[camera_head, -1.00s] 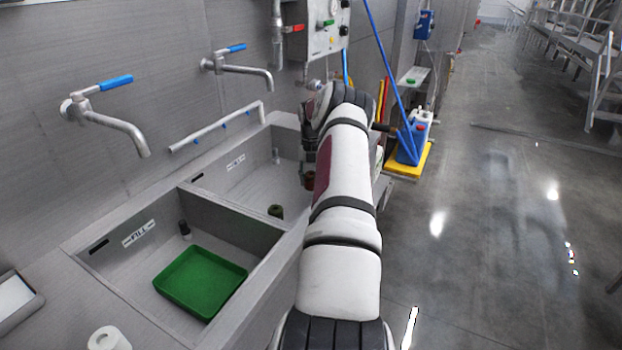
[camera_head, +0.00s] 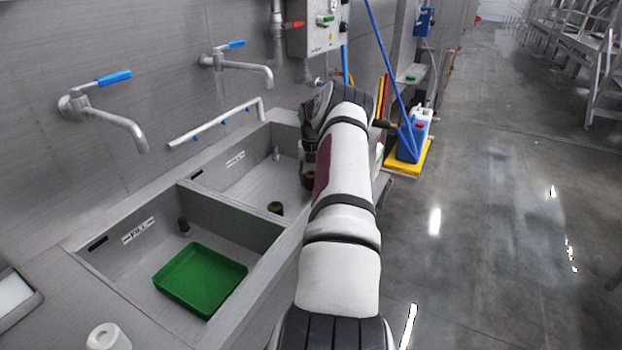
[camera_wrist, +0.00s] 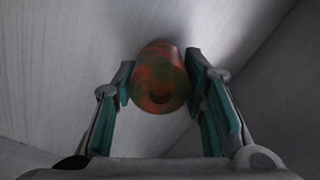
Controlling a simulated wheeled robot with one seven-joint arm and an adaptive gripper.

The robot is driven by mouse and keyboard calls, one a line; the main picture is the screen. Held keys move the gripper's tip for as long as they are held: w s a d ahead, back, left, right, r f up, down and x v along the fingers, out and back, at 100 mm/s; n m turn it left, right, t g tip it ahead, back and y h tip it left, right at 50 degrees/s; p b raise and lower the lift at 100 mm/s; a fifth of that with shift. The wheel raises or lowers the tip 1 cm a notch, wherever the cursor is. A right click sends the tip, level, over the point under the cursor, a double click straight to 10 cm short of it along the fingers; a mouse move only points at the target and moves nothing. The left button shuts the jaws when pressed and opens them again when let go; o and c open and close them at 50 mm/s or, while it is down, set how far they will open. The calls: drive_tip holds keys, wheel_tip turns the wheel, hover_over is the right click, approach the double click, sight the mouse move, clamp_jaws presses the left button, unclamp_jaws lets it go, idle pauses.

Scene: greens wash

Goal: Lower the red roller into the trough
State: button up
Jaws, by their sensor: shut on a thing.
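My gripper (camera_wrist: 160,85) is shut on the red roller (camera_wrist: 158,76), a short cylinder mottled red and green, held between two teal finger pads in the wrist view. In the head view the roller (camera_head: 308,180) shows as a small brownish-red piece below my wrist, partly covered by my arm. It is at the right side of the far basin of the steel trough (camera_head: 228,207). A small olive-brown cylinder (camera_head: 276,208) is in the far basin near its front wall. I cannot tell how high the roller is above the basin floor.
A green tray (camera_head: 200,279) lies in the near basin, beside a dark upright plug (camera_head: 184,225). Two blue-handled taps (camera_head: 105,105) reach out from the wall. A blue canister (camera_head: 410,145) stands on a yellow platform at the right. The floor there is clear.

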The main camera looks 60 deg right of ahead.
drive_tip(key=shift+f+b, duration=0.3)
drive_tip(key=shift+f, duration=0.6)
idle(0.4)
drive_tip(key=o, duration=1.2)
drive_tip(key=shift+o, duration=0.2)
drive_tip(key=shift+r, duration=0.1)
wheel_tip(320, 180, up, 12)
drive_tip(key=shift+f, duration=0.1)
